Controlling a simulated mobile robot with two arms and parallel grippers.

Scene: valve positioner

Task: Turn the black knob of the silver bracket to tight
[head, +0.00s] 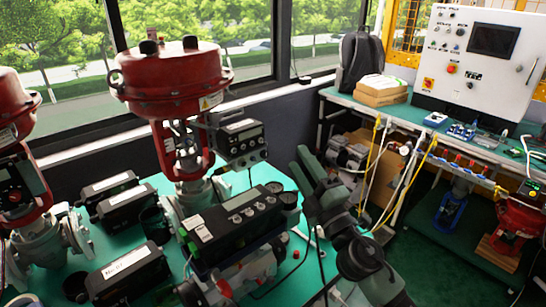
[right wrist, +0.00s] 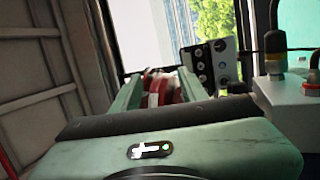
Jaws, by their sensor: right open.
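My right gripper (head: 300,158) hangs over the table's right side, to the right of the red valve actuator (head: 172,80) and its black positioner box (head: 240,142). In the right wrist view its two green fingers (right wrist: 158,78) stand apart, so it is open. A red and white part (right wrist: 160,90) shows in the gap, seemingly beyond the fingers; I cannot tell whether anything touches them. I cannot clearly pick out the silver bracket or its black knob. A dark panel with several round fittings (right wrist: 210,65) stands past the fingertips. My left gripper is not in view.
A large black positioner (head: 240,225) and smaller black boxes (head: 130,270) crowd the green table. A second red valve (head: 20,130) stands at the left. A workbench with a white control cabinet (head: 478,60), cartons (head: 380,90) and a backpack (head: 361,65) is at the right.

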